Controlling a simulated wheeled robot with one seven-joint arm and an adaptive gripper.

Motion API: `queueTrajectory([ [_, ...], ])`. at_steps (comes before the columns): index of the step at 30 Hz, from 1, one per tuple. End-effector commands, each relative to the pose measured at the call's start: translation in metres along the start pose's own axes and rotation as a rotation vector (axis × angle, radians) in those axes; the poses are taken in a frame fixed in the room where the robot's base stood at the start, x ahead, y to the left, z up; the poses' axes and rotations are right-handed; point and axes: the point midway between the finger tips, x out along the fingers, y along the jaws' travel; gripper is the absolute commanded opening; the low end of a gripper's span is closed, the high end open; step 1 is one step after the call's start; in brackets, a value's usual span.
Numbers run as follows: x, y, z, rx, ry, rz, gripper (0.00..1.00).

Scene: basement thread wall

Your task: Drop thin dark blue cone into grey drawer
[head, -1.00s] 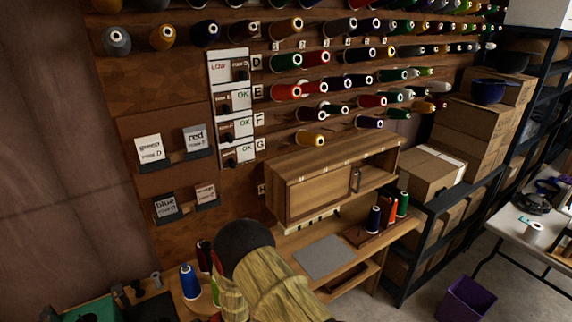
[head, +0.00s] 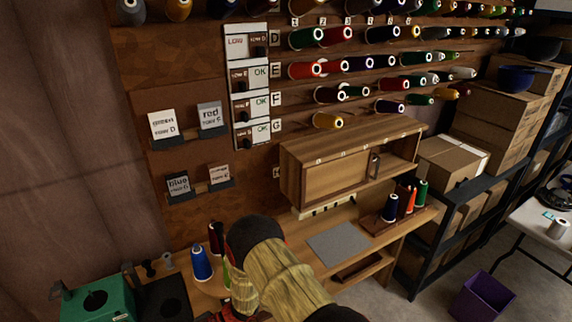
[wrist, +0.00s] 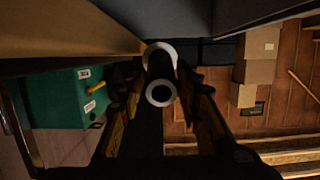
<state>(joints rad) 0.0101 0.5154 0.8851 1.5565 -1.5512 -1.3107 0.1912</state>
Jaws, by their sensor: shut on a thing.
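My gripper (wrist: 160,82) shows in the wrist view with a finger on each side of a thin, very dark thread cone (wrist: 150,130). It is shut on this cone. The cone's pale round end with a dark hole faces the camera, and a larger white ring shows beyond it. In this light its blue is hard to make out. In the head view my own arm hides most of the gripper and the held cone, low in the picture near the left part of the bench. I cannot pick out the grey drawer with certainty in either view.
A blue cone (head: 201,263) and a dark red cone (head: 216,238) stand near my arm. A green box (head: 97,303) with a hole is at lower left. A grey mat (head: 340,242) lies bare on the bench. Several cones stand right of it. A purple bin (head: 481,297) is on the floor.

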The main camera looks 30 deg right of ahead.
Motion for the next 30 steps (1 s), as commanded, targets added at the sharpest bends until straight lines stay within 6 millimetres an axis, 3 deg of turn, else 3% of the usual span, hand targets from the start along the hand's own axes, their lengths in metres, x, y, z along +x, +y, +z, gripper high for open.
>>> queueTrajectory([
  [7, 0.0002, 0.0003, 0.0006, -0.001, 0.0, 0.0, 0.11],
  [8, 0.0002, 0.0003, 0.0005, -0.001, 0.0, 0.0, 0.34],
  [18, 0.0002, 0.0002, 0.0007, 0.0, 0.0, 0.0, 0.53],
  [30, -0.0043, 0.0006, 0.0008, 0.0, 0.0, 0.002, 0.55],
])
